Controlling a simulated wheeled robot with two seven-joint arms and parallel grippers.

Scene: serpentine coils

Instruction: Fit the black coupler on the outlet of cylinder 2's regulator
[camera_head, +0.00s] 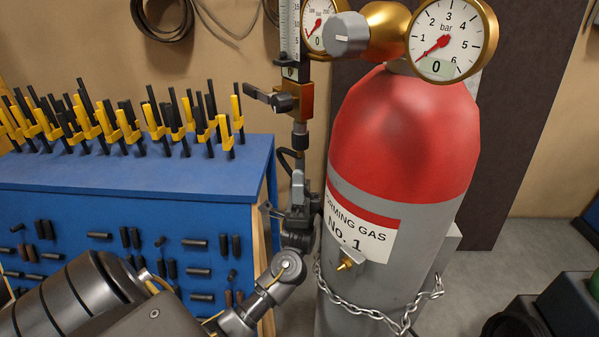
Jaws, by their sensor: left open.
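The red-topped grey cylinder (395,150) is labelled "FORMING GAS No. 1". Its brass regulator (385,28) carries two dial gauges and a grey knob; the large gauge (445,40) reads near zero. A flow tube (290,30) with a brass block hangs at its left. A dark coupler-like fitting (301,138) sits below that block, with a thin black hose beneath it. My left gripper (298,185) is open, pointing up below the fitting, close to the cylinder's left side. I cannot tell whether it touches the hose. No cylinder marked 2 is identifiable. My right gripper is out of view.
A blue cabinet (150,180) with several yellow-and-black clamps on top and dark handles on its front stands at left. A chain (375,308) hangs round the cylinder. Dark boxes (540,310) stand at lower right. Coiled hose (165,25) hangs on the wall.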

